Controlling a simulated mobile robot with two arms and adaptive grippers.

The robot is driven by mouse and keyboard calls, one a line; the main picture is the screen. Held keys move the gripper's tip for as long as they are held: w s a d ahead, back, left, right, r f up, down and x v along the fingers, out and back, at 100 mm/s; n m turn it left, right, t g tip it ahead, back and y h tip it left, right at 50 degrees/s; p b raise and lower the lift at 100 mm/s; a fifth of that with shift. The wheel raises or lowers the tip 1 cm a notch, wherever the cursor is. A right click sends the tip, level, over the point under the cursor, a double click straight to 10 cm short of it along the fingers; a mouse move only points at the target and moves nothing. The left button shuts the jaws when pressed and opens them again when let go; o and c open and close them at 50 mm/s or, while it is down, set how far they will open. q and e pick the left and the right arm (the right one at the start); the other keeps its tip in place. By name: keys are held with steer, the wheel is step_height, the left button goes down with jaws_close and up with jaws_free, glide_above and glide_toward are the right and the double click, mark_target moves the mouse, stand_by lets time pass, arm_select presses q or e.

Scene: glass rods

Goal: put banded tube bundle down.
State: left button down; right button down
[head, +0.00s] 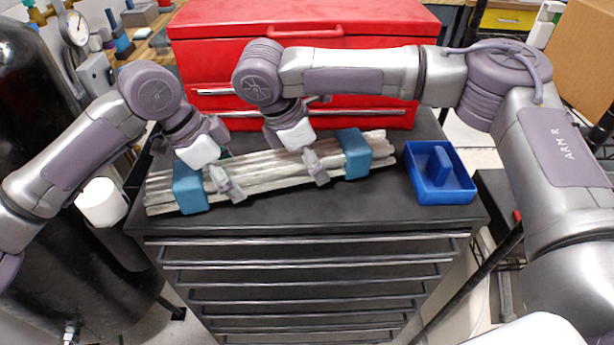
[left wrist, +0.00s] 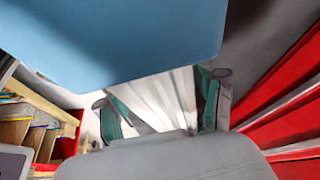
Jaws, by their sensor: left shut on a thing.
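The banded tube bundle (head: 260,174) is a row of long pale glass tubes with a blue band (head: 189,188) near its left end and another blue band (head: 353,153) near its right end. It lies level over the black cabinet top; whether it touches the top I cannot tell. My left gripper (head: 222,176) is shut on the bundle just right of the left band. The left wrist view shows its fingers (left wrist: 165,105) astride the pale tubes. My right gripper (head: 314,164) is at the bundle left of the right band, one finger in front; its far finger is hidden.
The black drawer cabinet (head: 310,212) has bare top in front of the bundle. A red toolbox (head: 310,62) stands close behind. A blue tray (head: 463,196) with a blue block inside sits at the right. A black tank (head: 45,110) stands at the left.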

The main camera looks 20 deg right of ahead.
mark_target(290, 157)
arm_select(q)
steer(key=shift+f, duration=0.35)
arm_select(e)
steer(key=shift+f, duration=0.4)
arm_select(q)
steer(key=c, duration=0.6)
jaws_free()
steer(key=shift+f+b, duration=0.2)
steer(key=shift+b, duration=0.15)
arm_select(e)
steer(key=c, duration=0.6)
jaws_free()
steer(key=shift+f, duration=0.15)
arm_select(q)
steer(key=o, duration=0.5)
steer(key=shift+r, duration=0.15)
arm_select(e)
steer(key=o, duration=0.5)
steer(key=shift+c, duration=0.2)
arm_select(q)
steer(key=shift+r, duration=0.1)
steer(key=v, duration=1.1)
steer(key=shift+a+r, duration=0.1)
steer(key=shift+r, duration=0.3)
arm_select(e)
steer(key=shift+a+r, duration=0.15)
steer(key=shift+r, duration=0.25)
steer(key=v, duration=1.1)
steer(key=shift+r, duration=0.25)
